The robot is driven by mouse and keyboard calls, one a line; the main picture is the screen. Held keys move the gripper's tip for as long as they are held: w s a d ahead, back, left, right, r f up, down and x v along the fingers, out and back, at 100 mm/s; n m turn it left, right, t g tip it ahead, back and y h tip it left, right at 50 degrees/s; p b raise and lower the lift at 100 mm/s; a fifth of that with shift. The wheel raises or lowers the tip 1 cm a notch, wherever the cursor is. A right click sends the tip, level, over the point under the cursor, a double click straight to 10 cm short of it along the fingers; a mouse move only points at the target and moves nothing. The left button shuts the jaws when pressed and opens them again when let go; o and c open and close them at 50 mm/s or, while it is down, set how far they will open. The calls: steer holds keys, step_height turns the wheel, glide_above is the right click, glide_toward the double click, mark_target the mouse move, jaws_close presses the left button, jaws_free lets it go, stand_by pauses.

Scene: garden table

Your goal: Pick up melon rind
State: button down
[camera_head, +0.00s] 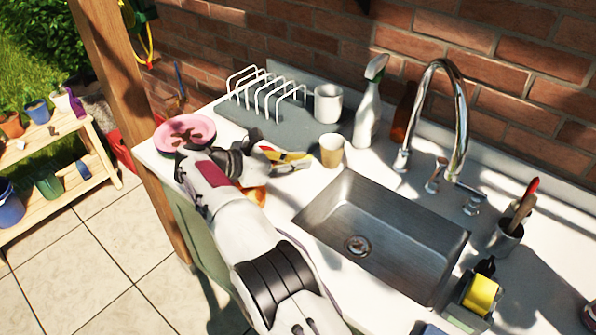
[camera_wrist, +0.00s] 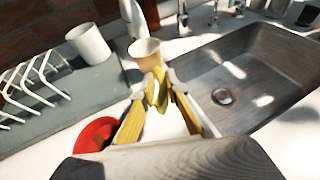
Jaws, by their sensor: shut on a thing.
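My gripper (camera_wrist: 160,98) reaches over the white counter, left of the sink. In the wrist view its two yellow-faced fingers are closed on a thin yellow-green piece, the melon rind (camera_wrist: 161,88), held between the tips. In the head view my gripper (camera_head: 296,161) points right, just in front of a tan cup, and I cannot clearly tell the rind from the yellow fingers. Whether the rind still touches the counter is unclear.
The tan cup (camera_head: 332,150) stands close beyond the fingertips. The sink (camera_head: 385,235) is to the right. A white rack (camera_head: 265,95), white mug (camera_head: 328,103) and spray bottle (camera_head: 369,110) stand behind. A pink plate (camera_head: 205,127) is left. An orange thing (camera_head: 256,195) lies beside my arm.

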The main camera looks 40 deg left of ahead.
steer(key=shift+r, duration=1.95)
